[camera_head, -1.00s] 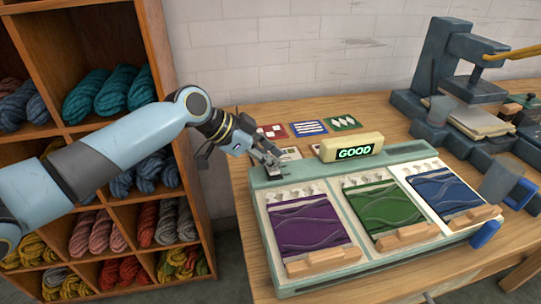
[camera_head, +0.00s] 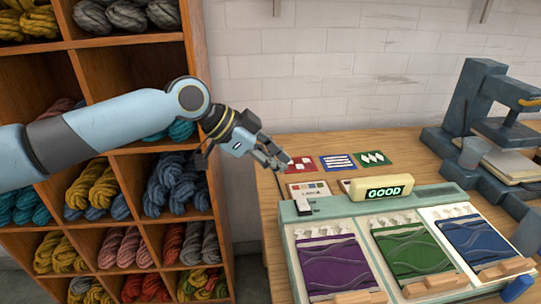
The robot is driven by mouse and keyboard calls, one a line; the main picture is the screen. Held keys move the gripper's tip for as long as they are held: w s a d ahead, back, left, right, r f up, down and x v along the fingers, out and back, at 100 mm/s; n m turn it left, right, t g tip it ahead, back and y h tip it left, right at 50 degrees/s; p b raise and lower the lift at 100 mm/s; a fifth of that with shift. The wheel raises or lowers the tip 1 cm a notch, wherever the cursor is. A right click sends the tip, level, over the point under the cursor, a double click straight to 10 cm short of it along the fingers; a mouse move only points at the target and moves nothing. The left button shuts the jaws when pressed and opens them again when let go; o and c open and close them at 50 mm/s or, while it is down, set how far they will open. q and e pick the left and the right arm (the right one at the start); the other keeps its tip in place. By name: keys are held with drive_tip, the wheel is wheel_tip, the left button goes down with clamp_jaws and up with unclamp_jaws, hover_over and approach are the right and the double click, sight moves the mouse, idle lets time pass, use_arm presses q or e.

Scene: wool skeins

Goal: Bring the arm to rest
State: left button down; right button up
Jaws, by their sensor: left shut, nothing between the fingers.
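My left arm reaches in from the left, in front of the wool shelf. My left gripper (camera_head: 279,160) is shut and empty. It hangs in the air above the back left corner of the pale green tray (camera_head: 452,190), apart from it. The tray holds a purple swatch (camera_head: 340,265), a green swatch (camera_head: 411,248) and a blue swatch (camera_head: 472,240), each with a wooden block at its front. A sign (camera_head: 385,190) at the tray's back reads GOOD. My right gripper is not in view.
A wooden shelf (camera_head: 196,70) full of wool skeins stands at the left. Small pattern cards (camera_head: 338,162) lie on the wooden table (camera_head: 415,150) behind the tray. A dark press (camera_head: 478,95) stands at the back right. A blue clip (camera_head: 515,288) is at the tray's right.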

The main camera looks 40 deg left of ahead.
use_arm(q)
drive_tip(key=shift+v, duration=0.9)
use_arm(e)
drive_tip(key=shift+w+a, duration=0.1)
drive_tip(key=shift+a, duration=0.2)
use_arm(q)
drive_tip(key=shift+w, duration=0.1)
